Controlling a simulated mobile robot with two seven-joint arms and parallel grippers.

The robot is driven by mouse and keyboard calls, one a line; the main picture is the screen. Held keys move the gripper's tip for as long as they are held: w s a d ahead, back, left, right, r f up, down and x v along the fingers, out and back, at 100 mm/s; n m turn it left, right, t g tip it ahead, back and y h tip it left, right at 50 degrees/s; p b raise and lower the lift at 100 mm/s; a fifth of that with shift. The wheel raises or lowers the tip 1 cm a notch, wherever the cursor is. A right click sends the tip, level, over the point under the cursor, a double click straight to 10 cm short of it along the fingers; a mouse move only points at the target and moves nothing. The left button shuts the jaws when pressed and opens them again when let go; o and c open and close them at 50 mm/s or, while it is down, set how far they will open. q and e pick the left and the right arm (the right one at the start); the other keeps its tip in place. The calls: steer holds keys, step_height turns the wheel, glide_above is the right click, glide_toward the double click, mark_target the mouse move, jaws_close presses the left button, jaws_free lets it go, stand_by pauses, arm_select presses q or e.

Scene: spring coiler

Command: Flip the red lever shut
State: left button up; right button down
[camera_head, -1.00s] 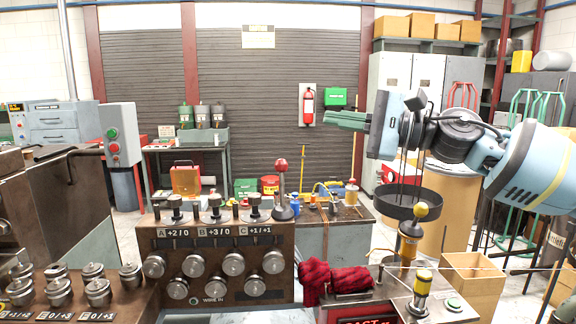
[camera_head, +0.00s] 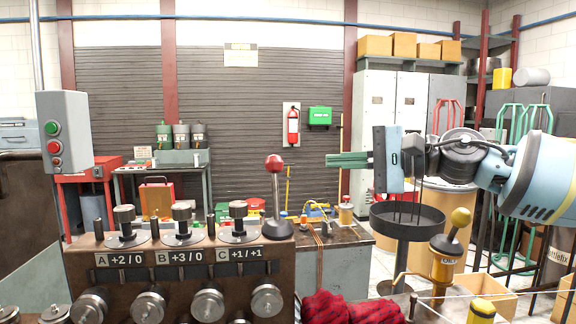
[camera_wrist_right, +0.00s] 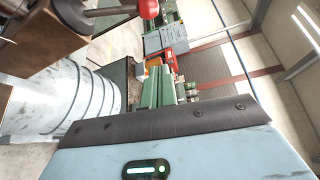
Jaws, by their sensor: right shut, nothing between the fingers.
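In the right wrist view the red ball (camera_wrist_right: 149,8) shows at the top edge. My right gripper (camera_head: 330,160) is shut and empty, its green fingers pointing left. The green fingers also show in the right wrist view (camera_wrist_right: 152,80). My left gripper is not in view.
The brown control box (camera_head: 170,292) carries several knobs. A red cloth (camera_head: 345,308) lies at the front. Air around the red ball looks clear.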

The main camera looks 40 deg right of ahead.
mark_target(275, 183)
steer(key=shift+w, duration=0.1)
steer(key=shift+x, duration=5)
arm_select(q)
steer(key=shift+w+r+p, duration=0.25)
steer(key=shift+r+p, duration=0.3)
steer(key=shift+p, duration=0.05)
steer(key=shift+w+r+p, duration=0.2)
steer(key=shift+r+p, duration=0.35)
arm_select(e)
steer(key=s+a, duration=0.2)
steer(key=s, duration=0.1)
steer(key=shift+a+r, duration=0.25)
steer(key=shift+r, duration=0.1)
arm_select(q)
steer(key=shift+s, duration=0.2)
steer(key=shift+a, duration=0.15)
arm_select(e)
steer(key=shift+d, duration=0.1)
